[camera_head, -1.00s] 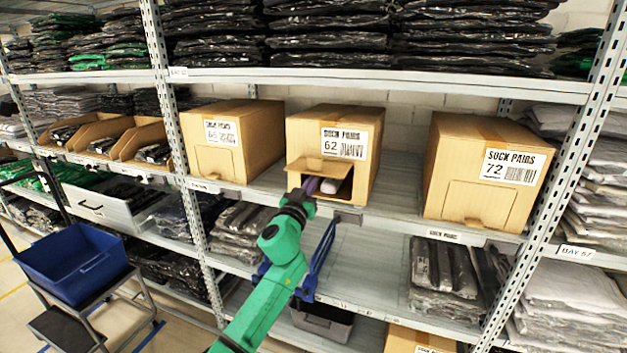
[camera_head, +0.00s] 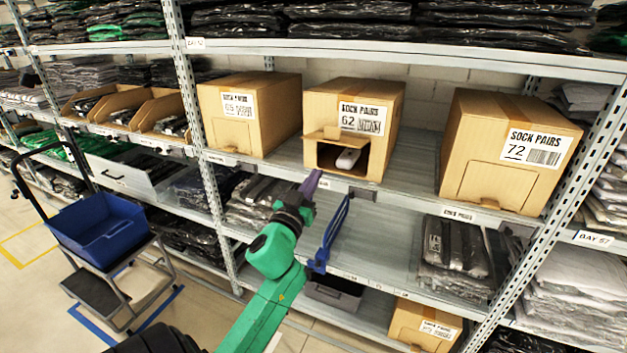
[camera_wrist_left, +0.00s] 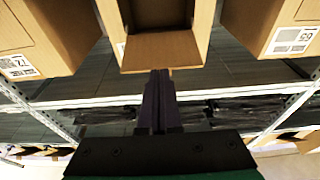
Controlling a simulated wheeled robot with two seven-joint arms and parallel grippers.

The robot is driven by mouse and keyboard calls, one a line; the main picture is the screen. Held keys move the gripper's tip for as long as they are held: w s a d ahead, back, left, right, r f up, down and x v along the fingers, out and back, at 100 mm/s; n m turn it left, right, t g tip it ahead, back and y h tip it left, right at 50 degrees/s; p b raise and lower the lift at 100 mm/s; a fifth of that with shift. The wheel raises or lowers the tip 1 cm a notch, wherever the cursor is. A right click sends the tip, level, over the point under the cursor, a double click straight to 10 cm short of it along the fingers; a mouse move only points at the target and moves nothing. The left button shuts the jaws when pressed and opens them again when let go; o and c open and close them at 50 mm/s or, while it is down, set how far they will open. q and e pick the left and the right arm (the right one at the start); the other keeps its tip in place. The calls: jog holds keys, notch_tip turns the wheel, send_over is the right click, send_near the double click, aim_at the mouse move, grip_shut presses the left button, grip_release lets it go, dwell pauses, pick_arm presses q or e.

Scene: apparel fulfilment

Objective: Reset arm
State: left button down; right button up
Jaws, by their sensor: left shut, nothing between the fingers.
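My left arm (camera_head: 268,285) is green and comes up from the bottom of the head view. My left gripper (camera_head: 311,183), with dark purple fingers, is shut and empty, just outside and below the opening of the sock box labelled 62 (camera_head: 388,105). In the left wrist view the shut fingers (camera_wrist_left: 159,85) point toward that box's opening (camera_wrist_left: 160,15). The box's front flap (camera_head: 322,133) is open, and a pale sock pack (camera_head: 348,158) shows inside. My right gripper is not in view.
Closed sock boxes stand on the same shelf, one to the left (camera_head: 222,118) and box 72 (camera_head: 487,172) to the right. A blue hook-like bracket (camera_head: 330,238) is close to my arm. A blue tote (camera_head: 105,228) sits on a cart at left.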

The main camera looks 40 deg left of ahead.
pick_arm(q)
jog(key=shift+s, duration=0.1)
dwell(0.4)
notch_tip(320, 180, down, 18)
jog(key=w+g+h, duration=0.2)
jog(key=g, duration=0.2)
jog(key=s+d+f+m+g+h, duration=0.1)
jog(key=s+d+f+g, duration=0.2)
jog(key=f, duration=0.8)
jog(key=s+d+f+m+g+h, duration=0.1)
jog(key=s+d+f+m+g, duration=0.15)
jog(key=f, duration=0.95)
jog(key=s+d+f+g+h, duration=0.1)
jog(key=s+d+f+g, duration=0.15)
jog(key=s+f, duration=0.55)
jog(key=s+d+f+g+h, duration=0.1)
jog(key=s+d+f+g, duration=0.15)
jog(key=s+f, duration=0.6)
jog(key=s+d+f+m+g, duration=0.1)
jog(key=s+f, duration=0.3)
jog(key=s, duration=0.5)
jog(key=s+d+f+m+g, duration=0.1)
jog(key=s+d+f+g, duration=0.2)
jog(key=s, duration=0.6)
jog(key=shift+d+f+m+h, duration=0.35)
jog(key=shift+f+h, duration=0.05)
